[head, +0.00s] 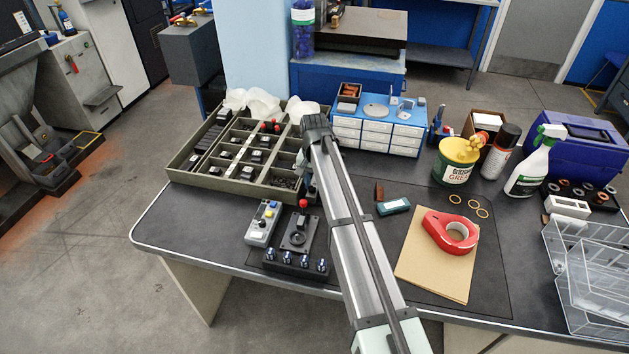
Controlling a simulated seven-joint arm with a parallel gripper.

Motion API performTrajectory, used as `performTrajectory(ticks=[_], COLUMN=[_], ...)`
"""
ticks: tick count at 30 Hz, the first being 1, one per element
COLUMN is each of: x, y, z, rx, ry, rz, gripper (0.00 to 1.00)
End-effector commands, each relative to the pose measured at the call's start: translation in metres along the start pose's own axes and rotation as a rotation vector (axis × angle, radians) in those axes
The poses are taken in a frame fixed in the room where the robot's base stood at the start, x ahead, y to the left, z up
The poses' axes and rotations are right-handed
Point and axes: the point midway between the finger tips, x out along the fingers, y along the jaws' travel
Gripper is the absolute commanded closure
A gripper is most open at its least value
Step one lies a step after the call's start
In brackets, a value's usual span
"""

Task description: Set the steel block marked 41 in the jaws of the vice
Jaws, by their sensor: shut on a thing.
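My arm (345,220) reaches up from the bottom edge to a dark joint (317,130) at the right side of a compartmented tray. My gripper's jaws are hidden behind the arm, so what they hold does not show. Several small dark blocks with pale tops (257,157) sit in the tray's compartments. Their marks are too small to read, so I cannot pick out the block marked 41. A black fixture (297,236) with a round dark part stands just left of my arm. I cannot tell whether it is the vice.
The green-grey tray (190,189) fills the table's left. A grey control box (262,222) and a black strip with several knobs (295,262) stand near the front edge.

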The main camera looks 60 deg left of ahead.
Motion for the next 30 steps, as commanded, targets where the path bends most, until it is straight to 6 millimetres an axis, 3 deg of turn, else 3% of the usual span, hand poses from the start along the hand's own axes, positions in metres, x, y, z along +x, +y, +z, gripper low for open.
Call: performTrajectory(ticks=[4, 5, 13, 22, 30], x=[0.002, 0.002, 0.002, -0.008, -0.055], y=[0.0, 0.0, 0.0, 0.0, 0.001], z=[0.0, 0.0, 0.0, 0.0, -0.001], rx=[0.0, 0.0, 0.0, 0.0, 0.001], ry=[0.0, 0.001, 0.0, 0.0, 0.003], rz=[0.0, 0.0, 0.0, 0.001, 0.0], gripper=[1.0, 0.66, 0.4, 0.39, 0.39])
